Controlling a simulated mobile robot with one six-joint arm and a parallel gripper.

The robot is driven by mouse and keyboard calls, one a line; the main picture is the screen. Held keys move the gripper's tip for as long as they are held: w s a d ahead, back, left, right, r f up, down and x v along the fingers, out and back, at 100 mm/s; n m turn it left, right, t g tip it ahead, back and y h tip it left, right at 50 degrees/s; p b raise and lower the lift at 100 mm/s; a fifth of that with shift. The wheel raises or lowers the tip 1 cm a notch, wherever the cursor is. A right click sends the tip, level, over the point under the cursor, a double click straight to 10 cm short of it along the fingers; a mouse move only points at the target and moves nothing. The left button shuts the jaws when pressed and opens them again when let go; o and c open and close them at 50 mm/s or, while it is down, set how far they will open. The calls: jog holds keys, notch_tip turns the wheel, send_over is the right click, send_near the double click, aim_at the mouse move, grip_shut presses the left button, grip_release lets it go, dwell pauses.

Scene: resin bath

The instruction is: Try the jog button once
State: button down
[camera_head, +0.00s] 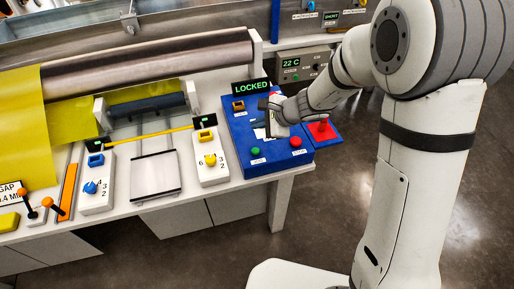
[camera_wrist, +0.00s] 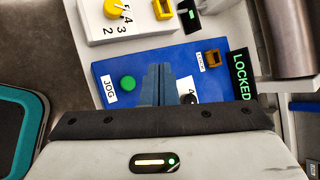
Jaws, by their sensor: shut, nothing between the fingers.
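The jog button is a green round button (camera_wrist: 127,83) beside a white JOG label (camera_wrist: 109,89) on the blue control panel (camera_wrist: 190,55). In the head view the green button (camera_head: 255,151) sits at the panel's front left. My gripper (camera_wrist: 158,68) is shut and empty. In the wrist view its fingers are over the panel, just right of the green button. A gap shows between them and the button in the picture; their height above the panel is hard to tell. In the head view my wrist hides the middle of the panel.
A red button (camera_head: 295,141) is at the panel's front right, and a red emergency knob (camera_head: 322,126) stands farther right. A LOCKED display (camera_head: 251,86) is behind the panel. A white unit with a yellow knob (camera_head: 210,160) stands left. The floor in front is clear.

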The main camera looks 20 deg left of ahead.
jog(key=b, duration=0.6)
send_over(259, 151)
notch_tip(259, 151, down, 8)
jog(key=shift+r, duration=0.15)
jog(key=shift+f+b, duration=0.5)
jog(key=shift+f, duration=0.05)
jog(key=shift+f, duration=0.15)
dwell(1.4)
jog(key=shift+f+b, duration=0.3)
jog(key=shift+b, duration=0.35)
jog(key=shift+f+b, duration=0.5)
jog(key=shift+b, duration=0.2)
dwell(0.5)
jog(key=shift+r, duration=0.1)
jog(key=shift+r+p, duration=0.65)
jog(key=shift+r, duration=0.2)
